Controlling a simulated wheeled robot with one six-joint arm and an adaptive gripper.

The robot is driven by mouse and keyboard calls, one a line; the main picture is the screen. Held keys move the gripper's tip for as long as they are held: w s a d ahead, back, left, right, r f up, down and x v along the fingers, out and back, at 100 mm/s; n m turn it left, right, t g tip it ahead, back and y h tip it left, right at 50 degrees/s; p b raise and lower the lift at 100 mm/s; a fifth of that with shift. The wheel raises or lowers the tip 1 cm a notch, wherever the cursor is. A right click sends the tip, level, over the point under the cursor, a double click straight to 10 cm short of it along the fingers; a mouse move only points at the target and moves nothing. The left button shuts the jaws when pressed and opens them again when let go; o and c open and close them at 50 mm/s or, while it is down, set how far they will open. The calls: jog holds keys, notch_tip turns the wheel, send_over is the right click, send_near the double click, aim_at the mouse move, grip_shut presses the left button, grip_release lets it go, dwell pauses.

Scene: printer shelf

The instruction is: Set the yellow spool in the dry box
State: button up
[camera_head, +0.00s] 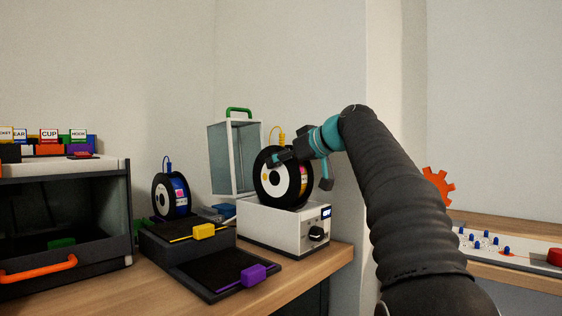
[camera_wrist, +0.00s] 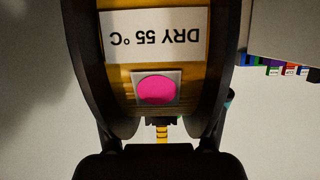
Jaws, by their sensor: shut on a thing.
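The yellow spool (camera_head: 268,188) has black flanges and a white centre disc. It stands upright at the top of the white dry box (camera_head: 262,227). Whether it rests inside or hangs just above cannot be told. The box's clear lid (camera_head: 232,160) with a green handle stands open behind. My gripper (camera_head: 300,170) is shut on the spool, reaching over it from the upper right. In the wrist view the spool (camera_wrist: 157,60) fills the middle, its "DRY 55 °C" label upside down above a pink dot. The spool's lower edge is hidden by the box.
A dark cabinet with an orange handle (camera_head: 38,269) is at far left. Bare wood (camera_head: 310,275) lies in front of the box.

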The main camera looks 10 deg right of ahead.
aim_at(281, 188)
jog(key=shift+f+b, duration=2.3)
jog(key=shift+f, duration=0.55)
jog(key=shift+f+b, duration=0.45)
jog(key=o, duration=1.6)
jog(key=shift+o, duration=0.4)
jog(key=shift+f, duration=0.1)
jog(key=v, duration=1.2)
jog(key=s+a+f+m+g+h+p, duration=0.2)
jog(key=s+a+f+m, duration=0.1)
jog(key=s+f, duration=0.35)
jog(key=s+a+f+m+g+h+p, duration=0.1)
jog(key=s+a+f+m+h+p, duration=0.1)
jog(key=s+a+f, duration=0.35)
jog(key=s+d+f+m+g+h+p, duration=0.2)
jog(key=s+f+h+p, duration=0.1)
jog(key=s+f, duration=1.6)
notch_tip(281, 188, down, 4)
jog(key=shift+s+f+h, duration=0.25)
jog(key=shift+s+h, duration=0.05)
jog(key=shift+h, duration=0.2)
